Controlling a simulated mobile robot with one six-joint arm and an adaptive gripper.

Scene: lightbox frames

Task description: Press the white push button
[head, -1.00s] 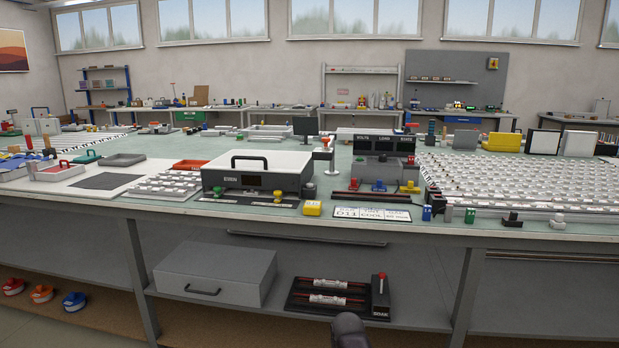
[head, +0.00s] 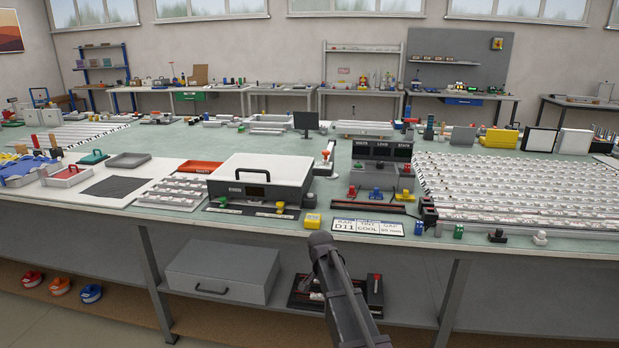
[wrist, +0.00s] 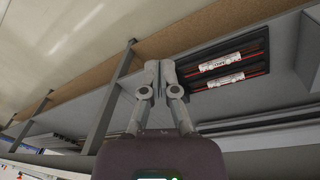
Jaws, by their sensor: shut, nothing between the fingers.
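A small white push button (head: 540,237) stands on the bench top near its front edge, at the right in the head view. It is too small to tell whether it is pressed. It does not show in the wrist view. In the wrist view my gripper (wrist: 160,68) is shut and empty, its two fingertips together. It is in front of the lower shelf (wrist: 237,92), apart from the button. In the head view part of my arm (head: 340,290) rises at the bottom middle, left of the button; the fingertips cannot be made out there.
A label board (head: 367,226) and a yellow block (head: 312,221) sit farther left.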

